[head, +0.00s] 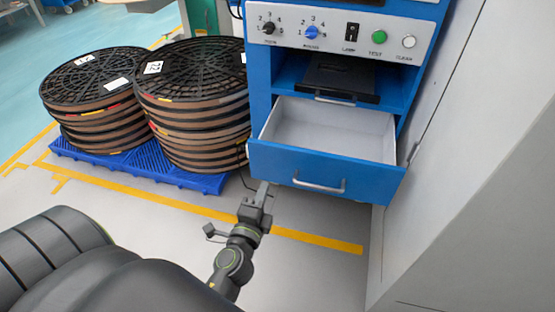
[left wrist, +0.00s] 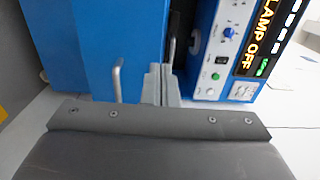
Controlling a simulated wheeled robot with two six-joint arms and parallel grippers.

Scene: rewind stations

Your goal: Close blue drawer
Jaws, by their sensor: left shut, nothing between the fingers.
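The blue drawer (head: 285,168) is pulled out of the blue cabinet, and its pale inside looks empty. Its front has a silver bar handle (head: 320,187). My left gripper (head: 262,188) is shut and empty, at the lower left part of the drawer front, left of the handle. I cannot tell whether it touches the front. In the left wrist view, the shut fingers (left wrist: 158,75) overlap the right part of the blue drawer front (left wrist: 75,40), with the drawer handle (left wrist: 117,80) to their left. My right gripper is not in view.
A black tray (head: 340,80) sits above the drawer, under a control panel (head: 335,38) with knobs and buttons. Several stacked reels (head: 195,95) stand on a blue pallet (head: 140,168) at left. A pale wall (head: 470,150) closes the right side. The floor in front is clear.

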